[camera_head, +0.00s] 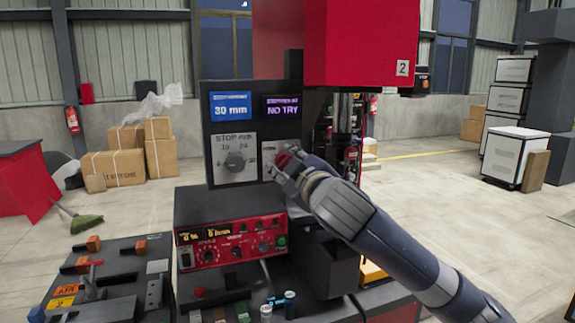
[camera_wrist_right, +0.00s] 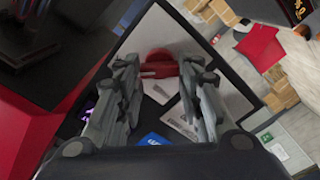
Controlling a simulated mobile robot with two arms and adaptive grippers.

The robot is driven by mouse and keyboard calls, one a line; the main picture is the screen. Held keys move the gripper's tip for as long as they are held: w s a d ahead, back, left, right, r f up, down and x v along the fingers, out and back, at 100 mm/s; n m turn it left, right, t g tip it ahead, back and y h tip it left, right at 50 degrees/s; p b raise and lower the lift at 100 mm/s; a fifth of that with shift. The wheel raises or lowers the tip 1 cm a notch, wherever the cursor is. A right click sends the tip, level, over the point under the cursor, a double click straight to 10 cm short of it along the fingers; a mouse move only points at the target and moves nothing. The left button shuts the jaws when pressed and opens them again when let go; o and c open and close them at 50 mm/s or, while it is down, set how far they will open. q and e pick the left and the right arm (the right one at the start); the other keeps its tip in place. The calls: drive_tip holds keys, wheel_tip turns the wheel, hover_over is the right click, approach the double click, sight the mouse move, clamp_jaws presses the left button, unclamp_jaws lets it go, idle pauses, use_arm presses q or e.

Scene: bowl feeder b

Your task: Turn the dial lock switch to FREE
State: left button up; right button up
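A red switch knob (camera_head: 283,160) sits on a small pale label plate (camera_head: 268,150) on the dark upright panel, right of the grey STOP mm dial (camera_head: 235,161). My right gripper (camera_head: 284,170) is at this knob, its fingers pointing at the panel. In the right wrist view, the red knob (camera_wrist_right: 158,65) lies between the two fingertips of my right gripper (camera_wrist_right: 159,72), with a finger close on either side. I cannot tell whether the fingers press on it. The plate's lettering is mostly hidden by the gripper. My left gripper is out of view.
Above the dials are a blue "30 mm" display (camera_head: 230,106) and a purple "NO TRY" display (camera_head: 282,107). A red control box (camera_head: 232,240) stands below. A red machine housing (camera_head: 360,45) overhangs at upper right. Black fixtures (camera_head: 120,270) fill the lower left.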

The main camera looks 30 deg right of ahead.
idle(0.3)
drive_tip(key=n+p, duration=0.3)
drive_tip(key=n, duration=0.1)
drive_tip(key=shift+r+p, duration=0.1)
drive_tip(key=shift+p, duration=0.2)
drive_tip(key=n+p, duration=0.3)
drive_tip(key=n, duration=0.2)
drive_tip(key=n+p, duration=0.2)
drive_tip(key=n, duration=0.1)
drive_tip(key=n+p, duration=0.2)
drive_tip(key=shift+f, duration=0.25)
drive_tip(key=shift+f+n+p, duration=0.2)
drive_tip(key=shift+n+p, duration=1)
drive_tip(key=shift+n, duration=0.8)
drive_tip(key=o, duration=1.1)
